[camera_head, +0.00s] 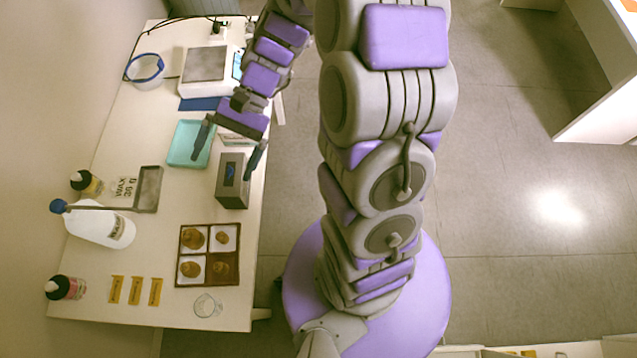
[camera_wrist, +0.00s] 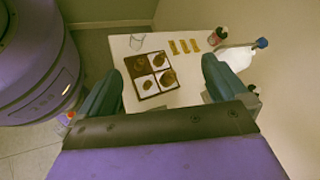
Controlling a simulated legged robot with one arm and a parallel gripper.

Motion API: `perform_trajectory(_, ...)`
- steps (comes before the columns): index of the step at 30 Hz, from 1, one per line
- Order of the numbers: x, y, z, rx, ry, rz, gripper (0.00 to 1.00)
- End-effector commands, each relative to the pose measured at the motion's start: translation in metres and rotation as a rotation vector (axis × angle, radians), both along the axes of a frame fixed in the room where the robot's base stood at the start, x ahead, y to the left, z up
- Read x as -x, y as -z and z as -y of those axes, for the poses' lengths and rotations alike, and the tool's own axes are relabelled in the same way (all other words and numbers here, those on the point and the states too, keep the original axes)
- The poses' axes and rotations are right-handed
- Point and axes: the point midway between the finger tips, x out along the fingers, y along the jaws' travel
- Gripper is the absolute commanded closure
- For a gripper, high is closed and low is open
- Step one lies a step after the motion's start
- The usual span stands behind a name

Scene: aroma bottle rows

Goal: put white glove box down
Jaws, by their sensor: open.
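A white box with reddish print (camera_head: 238,140), which looks like the white glove box, rests on the table below my gripper in the head view, partly hidden by the gripper and a grey box. My gripper (camera_head: 225,162) is open, its two dark fingers spread wide and pointing toward the near end of the table. Nothing shows held between them. In the wrist view my gripper (camera_wrist: 163,70) is also open, with the table beyond its fingers; the white box cannot be made out there.
The grey box (camera_head: 232,194) with a dark top opening stands close by, near the table's right edge. A teal tray (camera_head: 187,155) lies left of it. A brown-and-white divided tray (camera_head: 208,226), a white bottle (camera_head: 100,230) and a scale (camera_head: 205,64) stand farther off.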

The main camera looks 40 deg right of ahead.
Motion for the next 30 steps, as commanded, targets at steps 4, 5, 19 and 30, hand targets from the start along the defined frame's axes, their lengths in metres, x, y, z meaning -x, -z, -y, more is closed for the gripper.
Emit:
perform_trajectory(4, 0.038, -0.015, 0.001, 0.116, -0.128, 0.092, 0.0)
perform_trajectory(5, 0.045, -0.018, 0.003, 0.141, -0.152, 0.111, 0.0)
perform_trajectory(19, 0.141, -0.043, 0.054, 0.525, -0.477, 0.397, 0.0)
perform_trajectory(30, 0.175, -0.052, 0.094, 0.72, -0.593, 0.536, 0.0)
